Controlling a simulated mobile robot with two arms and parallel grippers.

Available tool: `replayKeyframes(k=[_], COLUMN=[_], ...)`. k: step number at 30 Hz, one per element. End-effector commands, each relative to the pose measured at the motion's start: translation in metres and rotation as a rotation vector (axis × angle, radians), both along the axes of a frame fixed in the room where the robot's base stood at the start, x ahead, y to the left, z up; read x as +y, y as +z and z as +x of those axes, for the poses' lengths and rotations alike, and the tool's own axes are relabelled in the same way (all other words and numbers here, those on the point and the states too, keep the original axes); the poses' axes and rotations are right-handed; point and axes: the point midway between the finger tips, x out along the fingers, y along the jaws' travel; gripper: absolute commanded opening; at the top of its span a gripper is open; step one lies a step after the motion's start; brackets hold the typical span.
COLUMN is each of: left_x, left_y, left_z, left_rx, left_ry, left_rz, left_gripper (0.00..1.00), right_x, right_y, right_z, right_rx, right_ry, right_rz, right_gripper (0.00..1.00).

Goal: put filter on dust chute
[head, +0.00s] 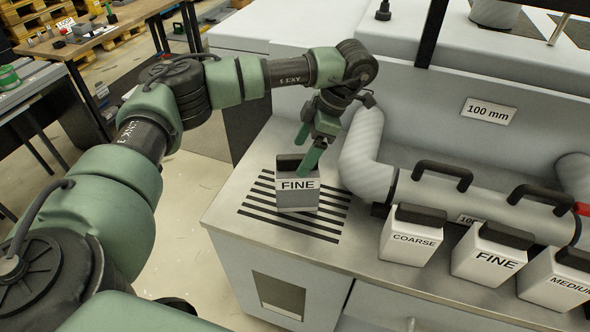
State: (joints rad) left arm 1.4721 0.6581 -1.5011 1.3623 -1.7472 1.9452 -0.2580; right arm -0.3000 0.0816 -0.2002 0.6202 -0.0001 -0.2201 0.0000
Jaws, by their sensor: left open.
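A filter box labelled FINE (297,198), grey-white with a dark top, stands upright on a black-striped grate (258,214) at the left end of the metal bench. I cannot tell for sure whether this grate is the dust chute. My left gripper (304,160), with green fingers, is open just above and beside the top of this box. Its fingers look clear of the box, though one fingertip overlaps the box's top edge in the picture, so contact is unclear. My right gripper is not in view.
More filter boxes labelled COARSE (408,244), FINE (488,258) and MEDIUM (560,284) stand along the right front of the bench. Behind them lies a grey pipe (455,195) with black handles, joined to an elbow (364,155). A 100 mm label (488,111) is on the machine.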

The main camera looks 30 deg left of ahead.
Motion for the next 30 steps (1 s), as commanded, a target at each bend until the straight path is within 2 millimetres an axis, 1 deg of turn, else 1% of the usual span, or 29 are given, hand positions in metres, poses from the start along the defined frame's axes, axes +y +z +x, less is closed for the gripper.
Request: replayKeyframes(k=[1,4,6,9,14,30], left_x=[-0.004,-0.01,-0.012,-0.015,-0.016,-0.016], left_y=[0.007,0.024,0.036,0.044,0.048,0.047], left_z=[0.003,0.007,0.009,0.011,0.012,0.011], left_rx=[-0.004,-0.004,-0.003,-0.001,0.0,0.002], left_ry=[-0.001,-0.001,-0.001,0.0,0.0,-0.001], left_rz=[-0.001,-0.001,0.001,0.001,0.0,0.0], left_gripper=[0.85,0.85,0.85,0.85,0.85,0.85], right_x=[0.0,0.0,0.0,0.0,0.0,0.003], right_y=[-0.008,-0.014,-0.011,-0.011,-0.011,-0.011], right_z=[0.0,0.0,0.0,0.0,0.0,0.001], right_rx=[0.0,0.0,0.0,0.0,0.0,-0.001], right_ry=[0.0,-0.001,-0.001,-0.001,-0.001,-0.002], right_rz=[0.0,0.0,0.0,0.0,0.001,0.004], right_gripper=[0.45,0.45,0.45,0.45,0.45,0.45])
